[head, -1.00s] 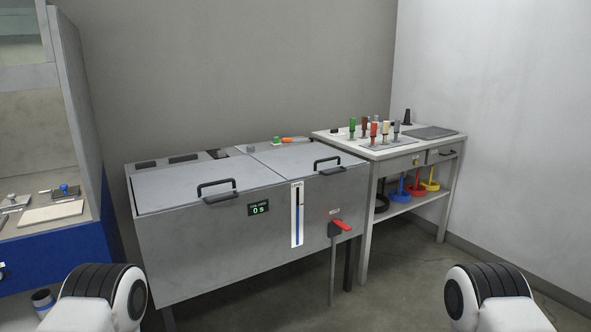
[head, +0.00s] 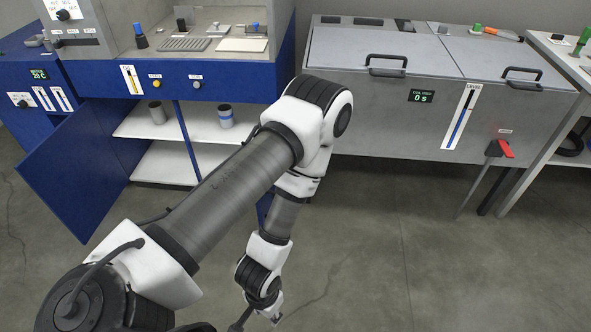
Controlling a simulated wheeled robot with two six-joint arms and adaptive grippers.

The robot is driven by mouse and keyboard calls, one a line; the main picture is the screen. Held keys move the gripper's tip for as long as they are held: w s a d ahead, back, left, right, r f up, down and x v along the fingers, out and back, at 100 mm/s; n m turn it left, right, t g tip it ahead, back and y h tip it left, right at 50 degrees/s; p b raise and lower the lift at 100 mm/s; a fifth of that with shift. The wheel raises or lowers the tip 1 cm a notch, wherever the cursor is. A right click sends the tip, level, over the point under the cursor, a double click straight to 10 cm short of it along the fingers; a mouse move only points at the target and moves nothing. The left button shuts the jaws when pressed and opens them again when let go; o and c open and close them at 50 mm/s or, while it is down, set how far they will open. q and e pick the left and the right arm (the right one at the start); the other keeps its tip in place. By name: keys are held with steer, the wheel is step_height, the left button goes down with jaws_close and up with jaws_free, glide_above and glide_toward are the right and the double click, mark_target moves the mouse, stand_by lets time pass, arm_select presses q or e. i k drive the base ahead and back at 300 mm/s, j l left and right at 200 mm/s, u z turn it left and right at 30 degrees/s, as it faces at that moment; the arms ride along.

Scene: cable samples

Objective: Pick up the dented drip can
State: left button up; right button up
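Two small cans stand upright on the upper white shelf of the open blue cabinet in the head view. One is a plain dark grey can (head: 157,113) at the left. The other is a grey can with a blue band (head: 226,116) to its right. I cannot make out a dent on either at this size. My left arm reaches in from the lower left, and my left gripper (head: 258,321) is low at the bottom edge, well below and apart from both cans. It is partly cut off, so its opening is unclear. My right gripper is out of view.
The blue cabinet door (head: 85,170) stands open to the left. A lower white shelf (head: 165,163) looks empty. A grey lidded tank (head: 400,110) with a red-handled valve (head: 505,149) stands to the right. The floor in front is clear.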

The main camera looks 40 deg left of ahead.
mark_target(158, 113)
steer(key=l+u, duration=0.1)
steer(key=u, duration=0.3)
steer(key=l+u, duration=0.1)
steer(key=u, duration=0.25)
steer(key=l+u, duration=0.15)
steer(key=u, duration=0.25)
steer(key=l+u, duration=0.1)
steer(key=u, duration=0.3)
